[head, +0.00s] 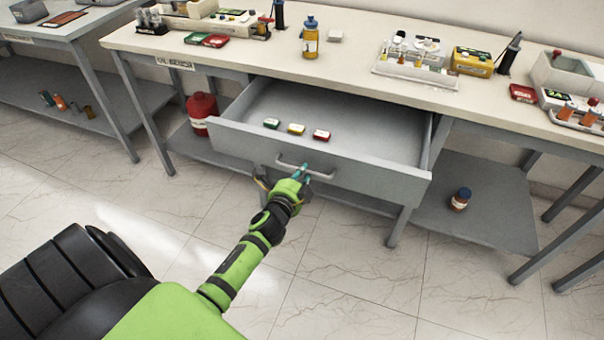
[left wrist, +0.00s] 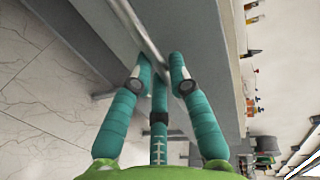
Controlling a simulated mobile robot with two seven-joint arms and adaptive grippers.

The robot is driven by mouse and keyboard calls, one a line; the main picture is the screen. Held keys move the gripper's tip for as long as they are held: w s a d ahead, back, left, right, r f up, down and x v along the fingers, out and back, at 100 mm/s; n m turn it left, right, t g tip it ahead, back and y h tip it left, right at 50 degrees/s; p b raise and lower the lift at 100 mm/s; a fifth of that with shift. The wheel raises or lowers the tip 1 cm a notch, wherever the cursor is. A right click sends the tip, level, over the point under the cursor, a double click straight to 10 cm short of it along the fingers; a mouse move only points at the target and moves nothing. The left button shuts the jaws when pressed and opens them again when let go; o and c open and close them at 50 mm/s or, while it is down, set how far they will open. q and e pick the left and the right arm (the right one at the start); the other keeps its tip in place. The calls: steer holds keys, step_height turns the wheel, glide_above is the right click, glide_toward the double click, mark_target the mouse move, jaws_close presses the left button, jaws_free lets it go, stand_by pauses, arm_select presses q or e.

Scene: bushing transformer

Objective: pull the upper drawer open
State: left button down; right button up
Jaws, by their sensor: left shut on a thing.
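The upper drawer (head: 240,140) is a grey drawer under the cream workbench top, and it stands pulled out well past the bench edge. Its bar handle (head: 322,175) is on the middle of the front panel. My left gripper (head: 304,173) is at the handle, its teal fingers shut on it. In the left wrist view the fingers (left wrist: 162,72) close around the handle bar (left wrist: 140,28), beside the drawer's front panel (left wrist: 195,45). Part of the handle is hidden by the fingers. My right gripper is not in view.
Three small boxes, green (head: 271,123), yellow (head: 296,129) and red (head: 321,135), lie in the drawer. Bottles and racks stand on the workbench top (head: 350,70). A red canister (head: 201,112) and a brown bottle (head: 460,199) stand on the lower shelf. The floor in front is clear.

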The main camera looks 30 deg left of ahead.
arm_select(q)
steer(key=c, duration=1.2)
jaws_free()
steer(key=v, duration=1.2)
